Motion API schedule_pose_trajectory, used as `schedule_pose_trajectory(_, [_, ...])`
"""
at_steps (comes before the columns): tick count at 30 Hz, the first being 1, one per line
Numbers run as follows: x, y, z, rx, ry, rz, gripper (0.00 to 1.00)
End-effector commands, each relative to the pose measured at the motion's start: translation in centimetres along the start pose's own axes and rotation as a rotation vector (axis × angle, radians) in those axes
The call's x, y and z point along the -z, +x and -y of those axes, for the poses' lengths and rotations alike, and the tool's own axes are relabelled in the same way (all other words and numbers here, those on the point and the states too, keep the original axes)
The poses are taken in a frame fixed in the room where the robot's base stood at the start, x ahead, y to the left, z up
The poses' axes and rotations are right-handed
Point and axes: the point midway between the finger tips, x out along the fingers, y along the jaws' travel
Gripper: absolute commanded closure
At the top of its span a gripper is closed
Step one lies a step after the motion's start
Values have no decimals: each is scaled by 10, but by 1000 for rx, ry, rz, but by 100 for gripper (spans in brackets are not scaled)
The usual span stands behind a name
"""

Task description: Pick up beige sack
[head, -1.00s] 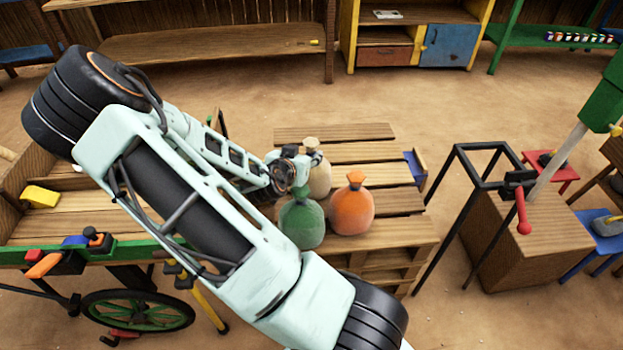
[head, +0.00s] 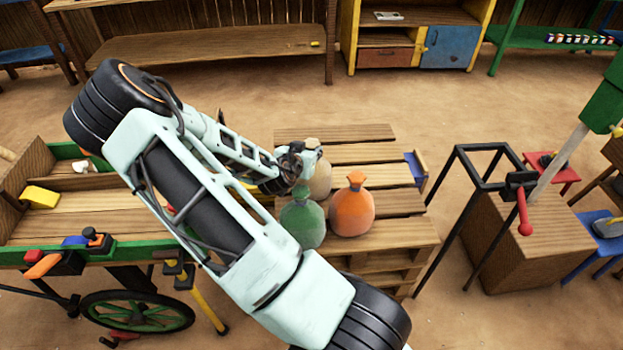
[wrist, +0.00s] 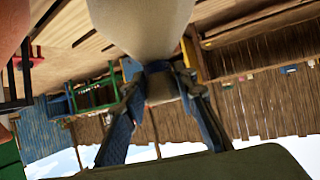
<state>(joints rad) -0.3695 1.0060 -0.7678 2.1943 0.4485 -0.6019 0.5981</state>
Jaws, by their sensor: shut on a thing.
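The beige sack (head: 320,178) stands on the wooden pallet (head: 395,229), behind the green sack (head: 302,222) and the orange sack (head: 352,208). My gripper (head: 308,152) is at the neck of the beige sack, and my arm hides part of it. In the wrist view the pale body of the beige sack (wrist: 145,25) fills the upper middle. There my gripper (wrist: 160,85) is shut on the sack's neck, with one finger on each side. I cannot tell whether the sack's base touches the slats.
A wooden cart (head: 95,215) with a green rim stands at left. A black metal frame (head: 462,148) and a wooden crate (head: 530,240) with a red-handled device stand at right.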

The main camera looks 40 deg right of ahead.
Motion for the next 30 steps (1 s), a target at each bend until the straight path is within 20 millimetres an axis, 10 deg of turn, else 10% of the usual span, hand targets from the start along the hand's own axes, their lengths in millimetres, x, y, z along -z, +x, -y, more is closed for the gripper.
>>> schedule_pose_trajectory(30, [42,-19,2,5,9,-14,100])
